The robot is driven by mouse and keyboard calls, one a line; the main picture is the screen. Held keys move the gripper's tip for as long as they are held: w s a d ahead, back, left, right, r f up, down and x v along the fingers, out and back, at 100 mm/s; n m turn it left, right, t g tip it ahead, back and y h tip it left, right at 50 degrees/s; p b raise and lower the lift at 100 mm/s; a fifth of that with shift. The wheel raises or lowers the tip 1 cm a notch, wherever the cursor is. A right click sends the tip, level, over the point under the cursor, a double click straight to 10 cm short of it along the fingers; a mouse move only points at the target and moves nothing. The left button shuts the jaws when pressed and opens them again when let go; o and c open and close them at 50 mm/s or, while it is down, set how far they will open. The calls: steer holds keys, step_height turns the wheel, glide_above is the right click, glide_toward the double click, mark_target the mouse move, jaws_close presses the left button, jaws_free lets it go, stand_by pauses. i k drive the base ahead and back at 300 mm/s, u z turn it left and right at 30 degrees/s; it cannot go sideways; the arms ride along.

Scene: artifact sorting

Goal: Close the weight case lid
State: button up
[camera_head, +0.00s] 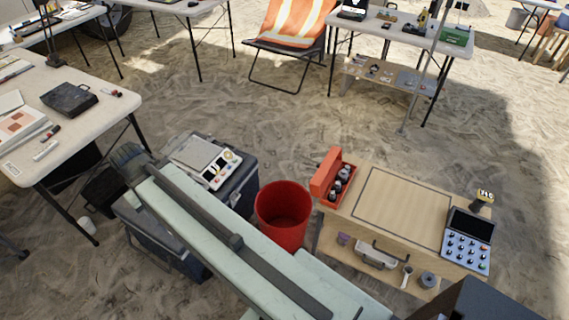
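An orange case (346,186) sits at the left end of the low wooden bench, with several dark, silver-topped weights (342,180) inside. Its orange lid (325,172) stands up along the left side, so the case is open. My pale green arm crosses the lower middle of the picture towards the upper left. The dark part at its far end looks like my gripper (128,157). It is well left of the case and apart from it. Its fingers are not clear, so I cannot tell whether it is open or shut.
A red bucket (283,213) stands just left of the wooden bench (400,208). A scale (205,160) rests on a dark crate behind my arm. A keypad device (468,242) is at the bench's right end. Open sand lies behind the bench.

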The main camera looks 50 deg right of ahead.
mark_target(319, 183)
steer(key=u, duration=0.2)
steer(key=i, duration=1)
steer(key=z, duration=0.1)
